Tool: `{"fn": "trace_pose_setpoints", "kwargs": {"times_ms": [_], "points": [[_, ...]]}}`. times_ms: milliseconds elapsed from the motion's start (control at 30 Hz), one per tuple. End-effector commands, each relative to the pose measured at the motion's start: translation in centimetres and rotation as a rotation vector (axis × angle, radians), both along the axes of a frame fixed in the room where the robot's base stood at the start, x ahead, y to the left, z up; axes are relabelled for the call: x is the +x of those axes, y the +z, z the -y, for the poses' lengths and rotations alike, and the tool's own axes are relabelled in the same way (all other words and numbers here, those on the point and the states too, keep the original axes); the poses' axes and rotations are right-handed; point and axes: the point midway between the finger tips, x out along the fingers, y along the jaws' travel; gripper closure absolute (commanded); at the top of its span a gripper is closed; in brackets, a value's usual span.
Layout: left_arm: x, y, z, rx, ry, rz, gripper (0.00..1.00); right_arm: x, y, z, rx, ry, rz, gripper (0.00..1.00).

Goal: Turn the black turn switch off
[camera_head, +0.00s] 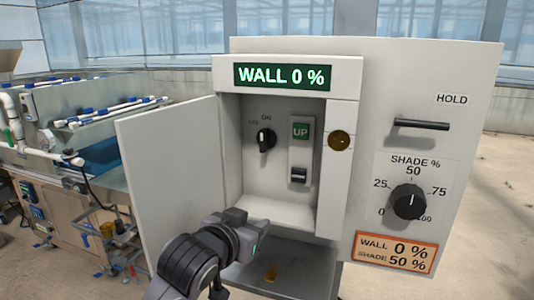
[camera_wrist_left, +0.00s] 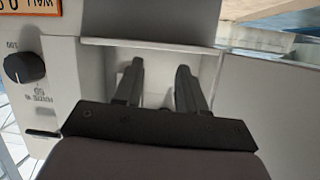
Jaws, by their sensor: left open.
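The black turn switch (camera_head: 264,141) is on the back wall of the open compartment of the grey control cabinet (camera_head: 480,150), under small OFF and ON labels. Its light-marked handle stands roughly upright, toward the ON label. My left gripper (camera_head: 253,220) is open and empty, in front of the compartment's lower edge, below the switch and apart from it. In the left wrist view the two spread fingers (camera_wrist_left: 158,68) point at the compartment; the switch does not show there. My right gripper is in neither view.
The cabinet door (camera_head: 165,190) stands open to the left. Right of the switch is a black rocker under a green UP label (camera_head: 300,131). The cabinet front has a SHADE dial (camera_head: 409,202), a HOLD bar (camera_head: 421,124) and an amber lamp (camera_head: 340,140). The display (camera_head: 284,76) reads WALL 0 %.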

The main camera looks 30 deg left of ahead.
Motion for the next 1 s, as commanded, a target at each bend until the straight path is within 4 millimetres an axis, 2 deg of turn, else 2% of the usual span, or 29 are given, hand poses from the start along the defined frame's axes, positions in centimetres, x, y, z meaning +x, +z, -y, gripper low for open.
{"fn": "trace_pose_setpoints", "kwargs": {"times_ms": [33,100,200,300,400,533,800,1000], "points": [[1.0,3.1,-0.6,0.000,0.017,0.083,0.60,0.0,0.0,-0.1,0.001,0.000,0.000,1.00],[1.7,6.4,-1.3,-0.005,0.036,0.174,0.60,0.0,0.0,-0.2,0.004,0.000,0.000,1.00],[2.3,9.9,-2.0,-0.012,0.053,0.269,0.60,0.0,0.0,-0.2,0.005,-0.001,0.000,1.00],[2.4,12.0,-2.5,-0.016,0.065,0.326,0.60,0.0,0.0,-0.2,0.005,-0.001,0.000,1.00],[2.6,12.9,-2.7,-0.019,0.069,0.350,0.60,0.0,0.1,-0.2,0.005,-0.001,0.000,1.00],[3.5,13.0,-2.9,-0.018,0.070,0.350,0.60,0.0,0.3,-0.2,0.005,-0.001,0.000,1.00],[6.9,13.0,-3.7,-0.018,0.069,0.349,0.60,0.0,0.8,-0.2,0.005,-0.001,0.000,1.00],[8.7,12.9,-4.2,-0.019,0.069,0.349,0.60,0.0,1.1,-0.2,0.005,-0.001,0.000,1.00]]}}
